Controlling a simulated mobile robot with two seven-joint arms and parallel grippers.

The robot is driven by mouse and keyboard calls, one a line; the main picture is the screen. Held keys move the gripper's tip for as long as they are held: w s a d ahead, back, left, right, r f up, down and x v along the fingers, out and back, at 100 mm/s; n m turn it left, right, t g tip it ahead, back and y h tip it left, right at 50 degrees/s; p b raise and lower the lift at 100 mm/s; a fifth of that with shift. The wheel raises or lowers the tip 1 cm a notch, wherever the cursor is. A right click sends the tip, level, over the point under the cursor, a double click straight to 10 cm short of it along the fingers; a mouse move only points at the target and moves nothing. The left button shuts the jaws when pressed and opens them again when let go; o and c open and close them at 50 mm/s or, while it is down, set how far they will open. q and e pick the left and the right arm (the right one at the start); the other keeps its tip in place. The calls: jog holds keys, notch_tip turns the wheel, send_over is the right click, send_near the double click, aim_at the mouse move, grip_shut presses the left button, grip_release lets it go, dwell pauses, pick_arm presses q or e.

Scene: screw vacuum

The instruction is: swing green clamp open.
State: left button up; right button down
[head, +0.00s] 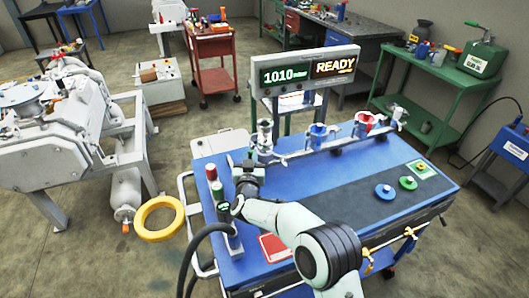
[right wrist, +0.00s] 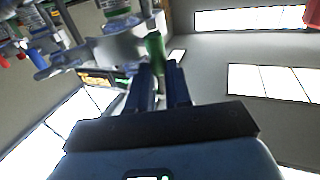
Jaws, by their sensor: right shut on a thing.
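The green clamp (head: 265,149) sits at the left end of the pipe row on the blue cart, at a grey fitting. My right gripper (head: 247,162) is just left of it, low over the cart top. In the right wrist view, a green lever (right wrist: 155,46) stands up at the tips of my right gripper's dark fingers (right wrist: 161,72), which are shut on it. The lever's lower end is hidden between the fingers. How far the clamp is swung cannot be told. My left gripper is not in view.
A blue clamp (head: 318,131) and a red clamp (head: 367,121) sit further right along the pipe. A display (head: 305,73) reading "1010" and "READY" rises behind.

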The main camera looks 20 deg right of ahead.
jog(key=shift+r, duration=0.15)
jog(key=c, duration=1.1)
grip_release()
jog(key=shift+o, duration=0.2)
jog(key=b+v, duration=0.1)
jog(key=v, duration=0.6)
jog(key=shift+s+b, duration=0.25)
jog(key=shift+b, duration=0.05)
jog(key=shift+a, duration=0.1)
